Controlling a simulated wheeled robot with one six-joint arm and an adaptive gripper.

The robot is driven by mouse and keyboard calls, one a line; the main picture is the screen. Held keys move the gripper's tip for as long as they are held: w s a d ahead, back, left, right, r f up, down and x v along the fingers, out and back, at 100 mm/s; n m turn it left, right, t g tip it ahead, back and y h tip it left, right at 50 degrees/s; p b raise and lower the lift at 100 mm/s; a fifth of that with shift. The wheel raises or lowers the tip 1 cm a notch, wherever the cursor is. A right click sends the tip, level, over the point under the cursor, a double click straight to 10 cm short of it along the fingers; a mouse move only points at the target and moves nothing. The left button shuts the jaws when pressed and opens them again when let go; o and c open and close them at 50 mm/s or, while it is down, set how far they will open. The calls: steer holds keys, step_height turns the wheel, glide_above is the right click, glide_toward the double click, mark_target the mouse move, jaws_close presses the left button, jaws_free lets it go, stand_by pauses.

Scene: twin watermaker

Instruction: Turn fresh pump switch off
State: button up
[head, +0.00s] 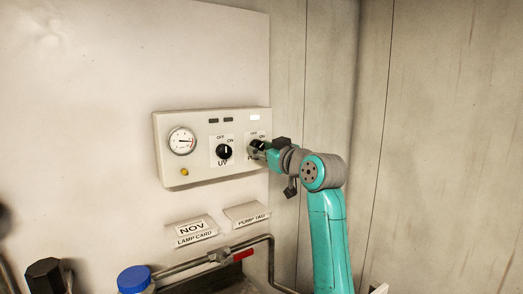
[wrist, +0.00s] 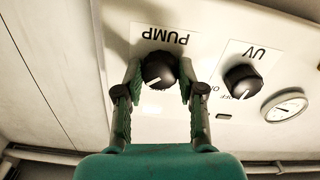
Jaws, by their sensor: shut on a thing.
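The fresh pump switch is the black round knob (wrist: 158,68) under the PUMP label, upside down in the wrist view. My gripper (wrist: 160,77) has one finger on each side of this knob and is shut on it. The knob's white pointer line points to the lower left there, which is the upper right, ON side, of the upright panel. In the head view my gripper (head: 262,149) reaches the panel (head: 200,175) from the right and covers most of the pump knob and part of its label.
Left of the pump knob is the UV knob (head: 224,152), close to my gripper. A pressure gauge (head: 182,141) and a yellow button (head: 184,172) are further left. The right indicator (head: 254,117) is lit white; two others are dark. Cards, a pipe (head: 195,264) and a blue cap (head: 134,279) are below.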

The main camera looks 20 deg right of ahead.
steer(key=n, duration=0.4)
steer(key=shift+n, duration=2.8)
steer(key=o, duration=1.1)
steer(key=shift+o, duration=0.2)
steer(key=v, duration=1.2)
steer(key=shift+r, duration=0.1)
